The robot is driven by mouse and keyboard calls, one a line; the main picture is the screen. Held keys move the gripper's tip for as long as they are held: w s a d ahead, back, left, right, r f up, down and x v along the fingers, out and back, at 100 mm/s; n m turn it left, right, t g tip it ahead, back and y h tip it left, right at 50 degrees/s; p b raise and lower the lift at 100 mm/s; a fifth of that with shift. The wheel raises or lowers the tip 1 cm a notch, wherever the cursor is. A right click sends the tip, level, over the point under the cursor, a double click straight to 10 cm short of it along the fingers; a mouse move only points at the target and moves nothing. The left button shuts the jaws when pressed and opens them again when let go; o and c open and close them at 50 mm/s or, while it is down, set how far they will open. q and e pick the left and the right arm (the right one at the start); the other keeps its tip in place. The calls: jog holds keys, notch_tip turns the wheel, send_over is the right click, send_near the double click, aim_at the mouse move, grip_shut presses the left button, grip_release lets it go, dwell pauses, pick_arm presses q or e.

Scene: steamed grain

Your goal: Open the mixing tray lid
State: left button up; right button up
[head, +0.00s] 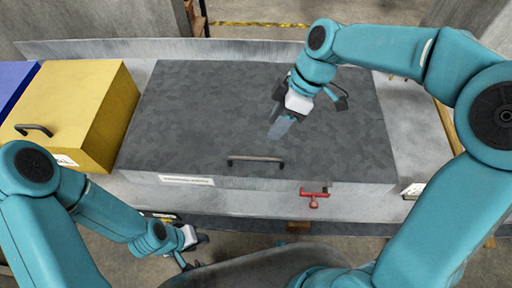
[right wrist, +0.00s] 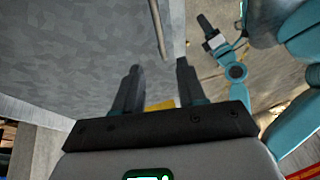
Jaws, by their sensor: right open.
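The mixing tray (head: 265,182) is a wide box under a flat, mottled grey lid (head: 200,110), which lies closed. A dark bar handle (head: 256,159) sits near the lid's front edge; it shows as a pale bar in the right wrist view (right wrist: 157,30). My right gripper (head: 279,127) is above the lid, behind and slightly right of the handle, pointing down. In the right wrist view its two fingers (right wrist: 158,68) are apart with nothing between them, and the handle lies beyond the tips. My left gripper (head: 192,250) is low in front of the tray; its jaw state is unclear.
A red latch-like part (head: 314,197) is on the tray's front right. A yellow box (head: 80,105) with a black handle stands at the left, beside a blue one (head: 14,82). The lid's top is otherwise clear.

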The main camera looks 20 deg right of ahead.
aim_at(254, 158)
jog(key=x, duration=1.1)
jog(key=shift+a+f, duration=0.1)
jog(key=shift+a, duration=0.05)
jog(key=shift+s, duration=0.15)
jog(key=shift+f, duration=0.1)
jog(key=c, duration=0.6)
grip_shut()
